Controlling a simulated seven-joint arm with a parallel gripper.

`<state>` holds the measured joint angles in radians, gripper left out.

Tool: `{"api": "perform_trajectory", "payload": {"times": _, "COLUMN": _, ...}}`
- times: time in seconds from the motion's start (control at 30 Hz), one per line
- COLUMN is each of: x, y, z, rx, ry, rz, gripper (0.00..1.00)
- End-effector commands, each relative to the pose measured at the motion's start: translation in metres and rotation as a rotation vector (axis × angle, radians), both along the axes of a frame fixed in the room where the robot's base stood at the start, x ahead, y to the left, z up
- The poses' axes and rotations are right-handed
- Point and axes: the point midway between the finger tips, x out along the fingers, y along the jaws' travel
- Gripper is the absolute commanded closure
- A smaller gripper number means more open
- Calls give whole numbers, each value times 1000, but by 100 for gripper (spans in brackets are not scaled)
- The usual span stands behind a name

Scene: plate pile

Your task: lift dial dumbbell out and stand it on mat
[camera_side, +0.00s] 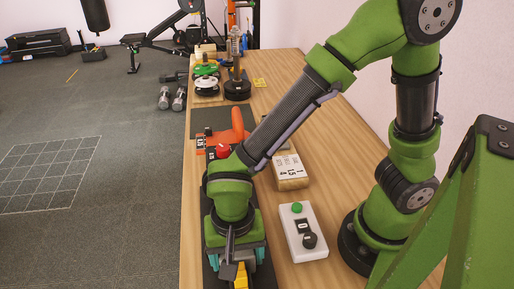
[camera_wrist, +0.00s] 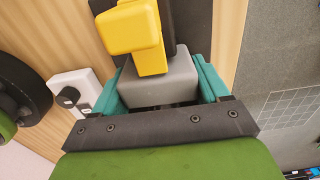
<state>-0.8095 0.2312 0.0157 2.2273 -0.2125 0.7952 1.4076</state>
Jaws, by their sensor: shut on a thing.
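My gripper (camera_side: 237,258) is low over the near end of the wooden bench. In the wrist view my gripper (camera_wrist: 162,88) has its teal fingers on both sides of a grey block (camera_wrist: 165,82) and is shut on it. A yellow part (camera_wrist: 130,30) sits against the block; it also shows in the side view (camera_side: 241,277). I cannot tell whether this is the dial dumbbell. A dark mat or base (camera_wrist: 190,25) lies beneath it. Farther along, an orange piece (camera_side: 238,122) with a red knob (camera_side: 222,151) stands by a dark mat (camera_side: 210,119), partly hidden by my arm.
A white control box (camera_side: 299,248) with a green button and a black dial stands right of my gripper. A wooden block with a numbered card (camera_side: 290,168) stands behind it. Weight plates (camera_side: 206,84) and a black-based post (camera_side: 238,89) are at the far end.

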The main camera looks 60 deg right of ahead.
Motion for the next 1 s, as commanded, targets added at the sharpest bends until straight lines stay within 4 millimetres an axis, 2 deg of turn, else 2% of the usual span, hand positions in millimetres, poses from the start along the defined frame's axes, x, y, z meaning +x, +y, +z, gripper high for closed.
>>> {"api": "perform_trajectory", "payload": {"times": 1.0, "x": 2, "y": 1, "z": 27, "rx": 4, "ry": -6, "rz": 3, "gripper": 91}}
